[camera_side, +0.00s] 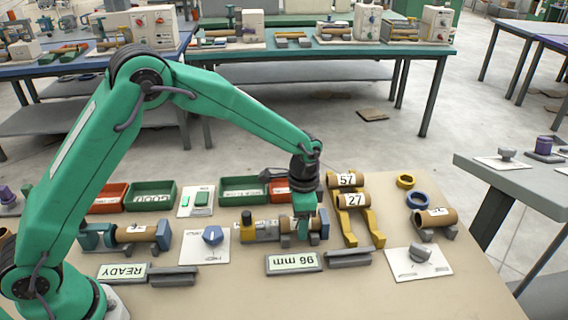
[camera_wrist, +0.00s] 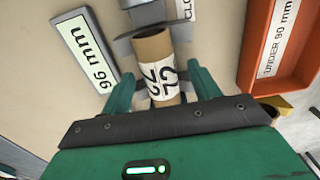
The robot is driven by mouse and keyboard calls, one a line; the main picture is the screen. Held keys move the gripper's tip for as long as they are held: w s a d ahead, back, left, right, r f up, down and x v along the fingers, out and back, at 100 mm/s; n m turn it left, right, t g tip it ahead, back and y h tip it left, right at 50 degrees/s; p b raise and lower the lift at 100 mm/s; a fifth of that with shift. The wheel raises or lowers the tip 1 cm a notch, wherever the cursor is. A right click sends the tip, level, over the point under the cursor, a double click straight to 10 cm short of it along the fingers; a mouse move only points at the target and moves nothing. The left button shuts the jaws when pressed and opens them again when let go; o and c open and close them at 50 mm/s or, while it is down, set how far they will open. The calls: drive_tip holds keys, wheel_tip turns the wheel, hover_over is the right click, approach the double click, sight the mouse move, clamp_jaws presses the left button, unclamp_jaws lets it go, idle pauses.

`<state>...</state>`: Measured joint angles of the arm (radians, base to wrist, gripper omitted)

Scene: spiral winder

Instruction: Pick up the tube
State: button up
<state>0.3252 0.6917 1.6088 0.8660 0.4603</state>
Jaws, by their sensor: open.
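A brown cardboard tube (camera_wrist: 151,47) with a white number label lies between the two green fingers of my gripper (camera_wrist: 170,74) in the wrist view. The fingers are open, one on each side of the tube, and a gap seems to show beside it. In the side view my gripper (camera_side: 303,212) points down over the measuring station, and the tube (camera_side: 286,224) is mostly hidden behind it.
A sign reading 96 mm (camera_side: 293,263) stands in front. A yellow rack (camera_side: 359,232) to the right holds tubes marked 57 (camera_side: 345,180) and 27 (camera_side: 354,200). Another tube (camera_side: 436,217) sits on a grey cradle farther right. Red and green bins, including a green one (camera_side: 243,189), stand behind.

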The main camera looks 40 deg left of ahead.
drive_tip(key=shift+f, duration=0.35)
drive_tip(key=c, duration=1.1)
drive_tip(key=shift+r, duration=0.2)
wheel_tip(320, 180, up, 18)
drive_tip(key=shift+f, duration=0.15)
idle(0.5)
